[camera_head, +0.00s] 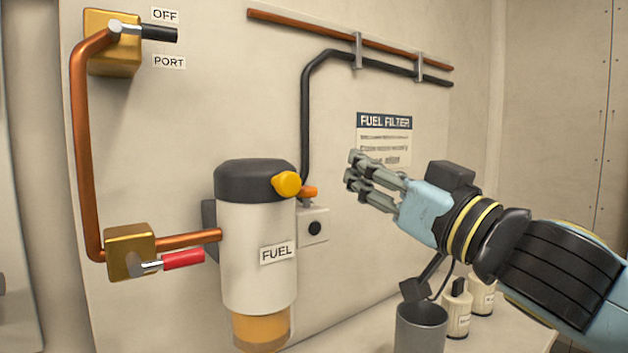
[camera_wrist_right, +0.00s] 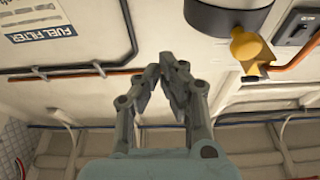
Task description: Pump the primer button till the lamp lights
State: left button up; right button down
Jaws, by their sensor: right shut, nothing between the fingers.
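The yellow primer button (camera_head: 287,183) sticks out from the black head of the white fuel filter (camera_head: 250,240) on the wall panel. It also shows in the right wrist view (camera_wrist_right: 250,48), to the right of the fingers. A small grey box (camera_head: 314,228) beside the filter carries a dark round spot, which may be the unlit lamp. My right gripper (camera_head: 352,170) is shut and empty, to the right of the button and apart from it. Its fingers also show in the right wrist view (camera_wrist_right: 164,64). My left gripper is not in view.
A brass valve (camera_head: 112,48) with a black lever sits top left, and another (camera_head: 130,252) with a red handle is lower left. A copper pipe (camera_head: 80,150) joins them. A grey cup (camera_head: 421,330) and small containers (camera_head: 458,308) stand below my right arm.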

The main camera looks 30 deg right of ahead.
jog(key=shift+w, duration=0.15)
jog(key=p+x, duration=0.3)
jog(key=x, duration=0.7)
jog(key=shift+f, duration=0.1)
notch_tip(320, 180, down, 3)
jog(key=shift+r, duration=0.1)
jog(key=shift+s+f, duration=0.2)
jog(key=shift+f, duration=0.35)
